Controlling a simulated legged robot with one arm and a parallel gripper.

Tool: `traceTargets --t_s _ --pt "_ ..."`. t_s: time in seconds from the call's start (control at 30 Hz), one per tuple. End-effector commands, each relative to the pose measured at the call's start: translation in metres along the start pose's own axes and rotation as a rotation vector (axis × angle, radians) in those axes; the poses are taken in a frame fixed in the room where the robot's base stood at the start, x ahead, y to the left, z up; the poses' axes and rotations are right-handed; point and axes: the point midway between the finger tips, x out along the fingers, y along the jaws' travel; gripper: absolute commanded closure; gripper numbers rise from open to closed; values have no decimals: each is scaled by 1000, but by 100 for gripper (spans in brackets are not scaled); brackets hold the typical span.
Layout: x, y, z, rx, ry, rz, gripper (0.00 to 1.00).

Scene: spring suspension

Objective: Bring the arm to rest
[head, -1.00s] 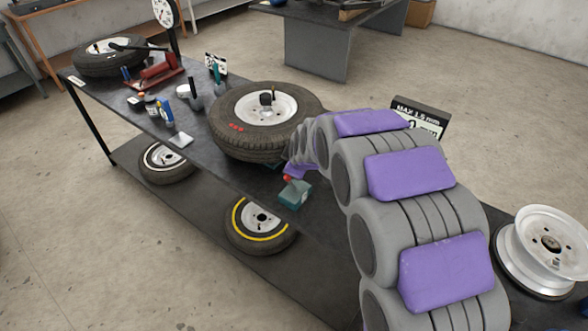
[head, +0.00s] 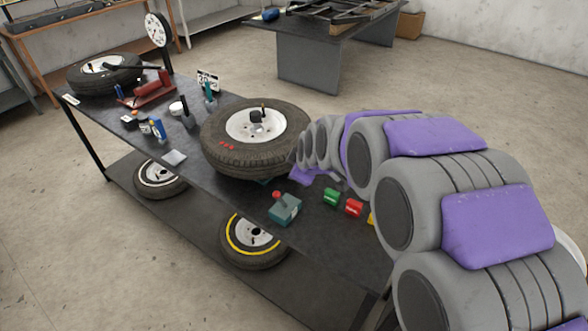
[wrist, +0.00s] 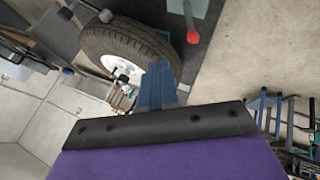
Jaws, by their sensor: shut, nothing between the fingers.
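My arm, grey with purple pads, arches from the lower right of the head view toward the bench. Its far end is near the right side of the large tire (head: 225,152), and the gripper itself is hidden there. In the wrist view my gripper (wrist: 159,72) shows as blue fingers closed together with nothing between them. The tire (wrist: 95,42) and the teal box (wrist: 203,14) with a red knob lie beyond the fingers in that view. I cannot tell the exact gap between the gripper and the tire.
The dark bench (head: 235,202) carries the teal box (head: 286,210), a green cylinder (head: 331,197), a red cylinder (head: 354,208), bottles and a dial gauge (head: 157,30). Two wheels lie on the lower shelf (head: 190,222). A grey table (head: 308,62) stands behind, with open floor between.

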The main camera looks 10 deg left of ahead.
Motion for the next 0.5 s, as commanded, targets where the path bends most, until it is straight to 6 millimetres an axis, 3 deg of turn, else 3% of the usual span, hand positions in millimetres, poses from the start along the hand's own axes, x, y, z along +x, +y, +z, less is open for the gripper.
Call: traceTargets --t_s 0.33,0.5 --pt "4 -3 -7 -5 -6 1 100" --pt "-12 -8 14 62 -38 -24 100"
